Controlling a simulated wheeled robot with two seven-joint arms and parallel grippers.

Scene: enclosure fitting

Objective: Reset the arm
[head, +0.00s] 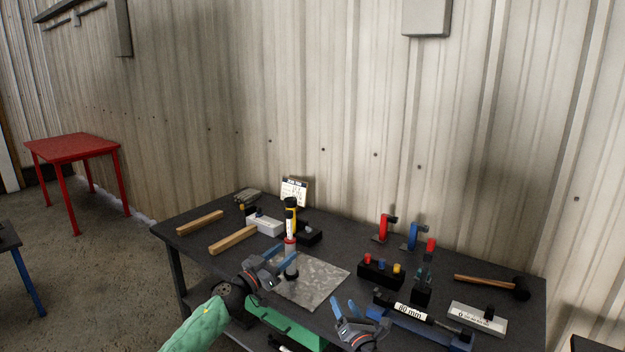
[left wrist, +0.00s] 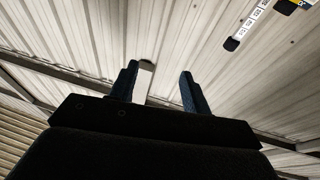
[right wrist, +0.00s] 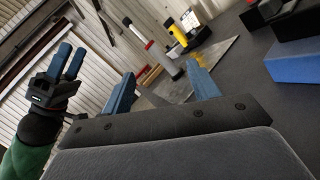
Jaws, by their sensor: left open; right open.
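My left gripper (head: 277,256), on the green-sleeved arm, is open and empty above the grey mat (head: 318,281), near the standing tool. My right gripper (head: 344,304) is open and empty at the bench's front edge, left of the blue tray bearing the "60 mm" piece (head: 409,312). In the right wrist view its fingers (right wrist: 163,88) are apart with nothing between them.
The dark bench (head: 345,240) holds wooden bars (head: 233,239), a tall yellow-and-black tool (head: 290,214), a black block with coloured knobs (head: 381,271), red (head: 384,227) and blue (head: 412,236) clamps, and a mallet (head: 492,285). A red table (head: 72,148) stands far left.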

